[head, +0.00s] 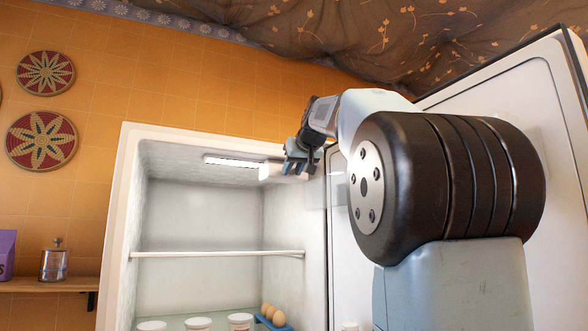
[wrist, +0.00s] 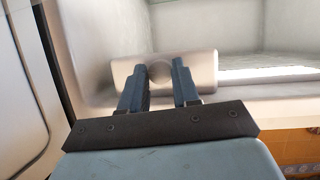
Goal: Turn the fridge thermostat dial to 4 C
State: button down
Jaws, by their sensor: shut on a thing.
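The thermostat housing (head: 268,173) is a small white box inside the fridge, at the upper right beside the lamp. In the wrist view the housing (wrist: 206,66) fills the area ahead of my fingers. A round pale dial (wrist: 158,66) sits on it between my two fingertips. My gripper (wrist: 160,75) is shut on the dial, one finger on each side. In the head view my gripper (head: 303,163) reaches into the top right of the fridge and hides the dial. I cannot read any numbers or pointer on the dial.
The open fridge (head: 131,215) has a lit lamp strip (head: 232,162) and a shelf (head: 200,254). White-lidded jars (head: 198,323) and eggs (head: 272,314) stand lower down. The open door (head: 540,110) is at the right, behind my arm. A fabric ceiling (head: 330,35) hangs above.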

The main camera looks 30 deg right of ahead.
jog(key=m+y, duration=0.2)
jog(key=m, duration=0.1)
jog(key=shift+d, duration=0.15)
jog(key=c, duration=0.8)
grip_release()
jog(key=shift+c, duration=0.2)
jog(key=shift+s, duration=0.1)
jog(key=v, duration=1.3)
jog(key=shift+s+d+r, duration=0.15)
jog(key=shift+s+d, duration=0.05)
jog(key=shift+s, duration=0.05)
